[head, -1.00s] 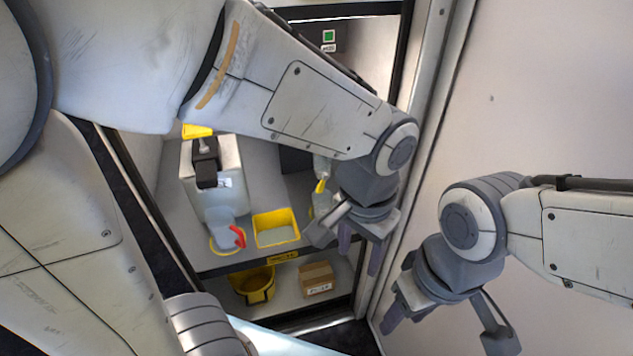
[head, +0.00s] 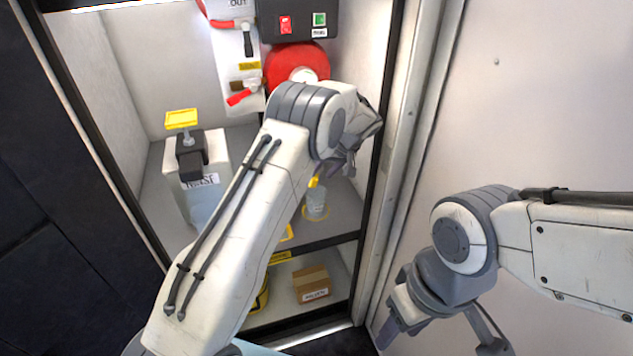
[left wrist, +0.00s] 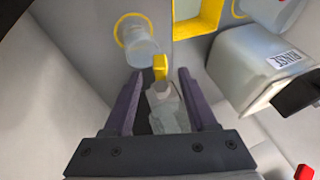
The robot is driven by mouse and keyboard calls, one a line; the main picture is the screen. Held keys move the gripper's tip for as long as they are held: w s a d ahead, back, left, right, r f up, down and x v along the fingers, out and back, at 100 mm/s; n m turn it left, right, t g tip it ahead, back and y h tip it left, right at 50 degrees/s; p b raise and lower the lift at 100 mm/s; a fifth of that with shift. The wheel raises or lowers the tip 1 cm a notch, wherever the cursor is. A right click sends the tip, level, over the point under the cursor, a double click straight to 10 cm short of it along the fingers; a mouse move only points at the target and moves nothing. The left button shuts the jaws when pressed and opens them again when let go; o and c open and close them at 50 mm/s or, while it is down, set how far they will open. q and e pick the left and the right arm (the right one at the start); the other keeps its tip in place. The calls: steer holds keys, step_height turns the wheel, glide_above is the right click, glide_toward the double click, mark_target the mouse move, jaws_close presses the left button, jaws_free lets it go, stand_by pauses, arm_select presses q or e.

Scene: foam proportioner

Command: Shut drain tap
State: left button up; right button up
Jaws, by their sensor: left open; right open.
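The drain tap appears to be the small yellow-handled tap (head: 313,182) above a clear cup (head: 316,203) in the cabinet's right part. In the left wrist view its yellow handle (left wrist: 160,68) and a grey, partly clear body (left wrist: 168,108) lie between the two purple fingers of my left gripper (left wrist: 159,74). The fingers are spread, with a gap on each side of the handle. I cannot tell the tap's setting. In the head view my left gripper (head: 348,150) is above the tap, its fingertips mostly hidden. My right gripper (head: 438,338) is open and empty, outside the cabinet.
A red round unit (head: 296,66) and a red lever (head: 240,97) are on the back wall. A white tank (head: 203,195) with a yellow-topped clamp stands left. A box (head: 312,287) sits on the lower shelf. The cabinet's right post (head: 383,200) is close to my left gripper.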

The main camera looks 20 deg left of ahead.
arm_select(q)
steer(key=x, duration=0.5)
jaws_close()
